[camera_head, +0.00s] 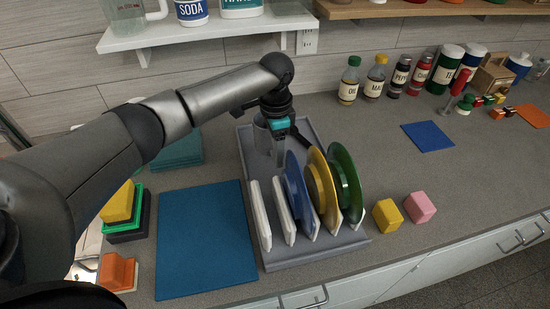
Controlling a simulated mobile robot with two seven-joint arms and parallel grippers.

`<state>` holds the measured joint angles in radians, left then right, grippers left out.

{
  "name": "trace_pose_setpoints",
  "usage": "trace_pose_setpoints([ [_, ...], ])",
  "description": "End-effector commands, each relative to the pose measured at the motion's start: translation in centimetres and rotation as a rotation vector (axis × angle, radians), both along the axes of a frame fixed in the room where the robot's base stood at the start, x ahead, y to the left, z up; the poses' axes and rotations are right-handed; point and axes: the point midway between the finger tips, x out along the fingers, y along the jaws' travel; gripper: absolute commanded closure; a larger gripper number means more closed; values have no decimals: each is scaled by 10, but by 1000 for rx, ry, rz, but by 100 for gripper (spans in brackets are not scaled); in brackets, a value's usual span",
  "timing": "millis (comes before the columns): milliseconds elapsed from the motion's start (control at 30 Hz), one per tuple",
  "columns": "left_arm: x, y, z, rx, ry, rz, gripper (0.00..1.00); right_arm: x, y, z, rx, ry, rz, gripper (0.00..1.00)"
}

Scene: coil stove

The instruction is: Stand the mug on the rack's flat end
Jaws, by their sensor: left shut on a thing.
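My left gripper (279,132) reaches in from the left and points down over the far part of the grey rack (308,252). It is shut on a grey mug (262,141), which is partly hidden by the gripper. The mug is over or on the rack's flat far end; I cannot tell whether its base touches. The near part of the rack has white dividers (259,215). A blue plate (296,190), a yellow plate (325,180) and a green plate (345,178) stand upright between them. My right gripper is out of view.
A blue mat (205,240) lies left of the rack, with stacked blocks (122,205) beyond it. A yellow block (387,215) and a pink block (420,207) sit to the right. Bottles and jars (400,75) line the wall. A shelf (205,32) hangs above.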

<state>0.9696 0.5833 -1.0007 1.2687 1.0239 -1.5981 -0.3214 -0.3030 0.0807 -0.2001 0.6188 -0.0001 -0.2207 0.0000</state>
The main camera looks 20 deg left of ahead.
Motion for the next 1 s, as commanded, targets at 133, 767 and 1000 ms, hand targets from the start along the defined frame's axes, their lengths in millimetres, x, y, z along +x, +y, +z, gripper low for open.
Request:
trace_pose_setpoints([
  [133,0,0,-25,1,1,2,100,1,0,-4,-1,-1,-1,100],
  [767,0,0,-37,1,1,0,24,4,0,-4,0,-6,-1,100],
  [1000,0,0,-34,1,0,1,24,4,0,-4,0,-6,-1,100],
])
